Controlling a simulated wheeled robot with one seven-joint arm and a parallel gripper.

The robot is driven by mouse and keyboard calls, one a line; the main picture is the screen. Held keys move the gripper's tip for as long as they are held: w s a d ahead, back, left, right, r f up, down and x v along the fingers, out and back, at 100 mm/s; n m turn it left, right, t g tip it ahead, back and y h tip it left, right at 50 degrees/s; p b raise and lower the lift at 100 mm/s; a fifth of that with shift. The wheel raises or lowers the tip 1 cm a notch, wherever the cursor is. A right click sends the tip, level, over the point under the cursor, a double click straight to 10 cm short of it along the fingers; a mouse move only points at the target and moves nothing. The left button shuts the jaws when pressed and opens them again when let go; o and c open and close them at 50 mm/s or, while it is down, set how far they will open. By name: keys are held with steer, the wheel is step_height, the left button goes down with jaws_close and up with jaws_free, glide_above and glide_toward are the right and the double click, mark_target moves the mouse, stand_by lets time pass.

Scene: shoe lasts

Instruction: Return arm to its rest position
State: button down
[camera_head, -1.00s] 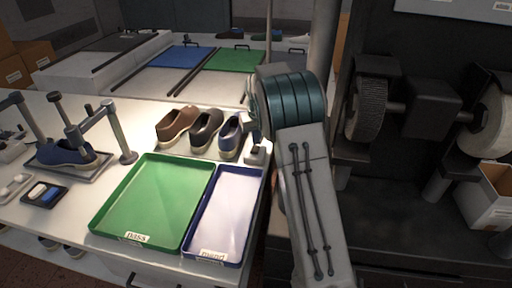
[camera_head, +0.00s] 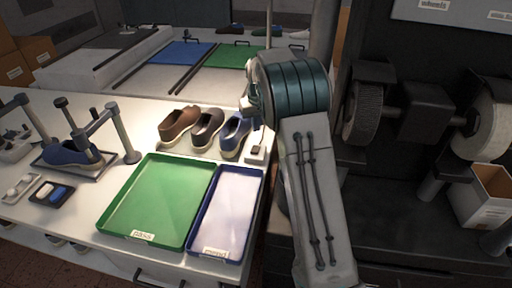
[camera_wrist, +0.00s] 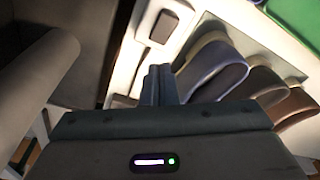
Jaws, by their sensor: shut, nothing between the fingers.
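My arm rises at the right of the table in the head view, its upper part bent over beside the row of shoes. My gripper shows in the wrist view (camera_wrist: 160,85), with its two fingers together and nothing between them. A blue shoe (camera_head: 236,130), a dark shoe (camera_head: 207,128) and a brown shoe (camera_head: 178,125) stand in a row to the left of my arm. In the wrist view the blue shoe (camera_wrist: 212,72) appears just right of the fingers. I cannot tell the height of the fingers above the table.
A green tray (camera_head: 188,239) and a blue-rimmed tray (camera_head: 236,172) lie on the table (camera_head: 75,215) in front of the shoes. Another blue shoe (camera_head: 72,157) sits under a metal stand (camera_head: 127,138) at left. A grinding machine (camera_head: 415,110) and a white box (camera_head: 484,200) are at right.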

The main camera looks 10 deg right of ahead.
steer(key=s+r, duration=0.5)
steer(key=s, duration=0.4)
steer(key=s+r, duration=0.5)
steer(key=s, duration=0.5)
steer(key=s+f+m+t, duration=0.1)
steer(key=s+f, duration=0.1)
steer(key=s, duration=1.8)
